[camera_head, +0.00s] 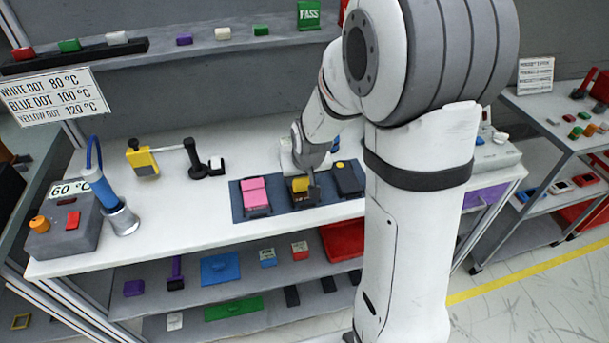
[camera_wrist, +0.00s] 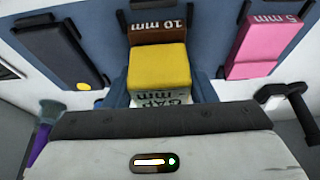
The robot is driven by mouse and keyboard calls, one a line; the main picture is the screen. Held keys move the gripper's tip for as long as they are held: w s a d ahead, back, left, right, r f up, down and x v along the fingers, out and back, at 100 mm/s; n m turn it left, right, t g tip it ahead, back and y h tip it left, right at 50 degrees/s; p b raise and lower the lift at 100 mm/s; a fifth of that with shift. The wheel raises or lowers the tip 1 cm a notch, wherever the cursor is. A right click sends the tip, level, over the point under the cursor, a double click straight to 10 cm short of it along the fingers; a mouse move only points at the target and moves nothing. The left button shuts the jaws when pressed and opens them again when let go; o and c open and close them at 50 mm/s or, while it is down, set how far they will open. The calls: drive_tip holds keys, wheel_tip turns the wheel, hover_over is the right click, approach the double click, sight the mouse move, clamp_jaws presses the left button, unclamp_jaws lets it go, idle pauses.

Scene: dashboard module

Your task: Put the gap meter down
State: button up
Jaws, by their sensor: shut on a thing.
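My gripper (camera_head: 308,178) is shut on the gap meter, a yellow block (camera_wrist: 158,68) with a white face marked "GAP mm" (camera_wrist: 160,98). In the wrist view the meter stands between my fingers, close against a brown block (camera_wrist: 158,33) marked "10 mm". In the head view the yellow of the meter (camera_head: 301,184) shows low over the middle of a dark blue mat (camera_head: 236,203). I cannot tell whether the meter touches what is under it. My arm and fingers hide part of it.
A pink block (camera_head: 255,192) marked "5 mm" in the wrist view (camera_wrist: 258,42) and a black block (camera_head: 347,178) flank the middle place. A yellow tool (camera_head: 143,160), a black stand (camera_head: 195,160) and a blue-handled device (camera_head: 103,188) stand left. Bare white table lies between.

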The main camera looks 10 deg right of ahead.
drive_tip(key=shift+f, duration=0.15)
drive_tip(key=o, duration=1.1)
drive_tip(key=shift+c, duration=0.2)
drive_tip(key=shift+r, duration=0.45)
drive_tip(key=v, duration=1.2)
drive_tip(key=s+g, duration=0.1)
drive_tip(key=s, duration=1.6)
drive_tip(key=shift+d+r+g, duration=0.25)
drive_tip(key=shift+r+g, duration=0.05)
drive_tip(key=shift+r, duration=0.1)
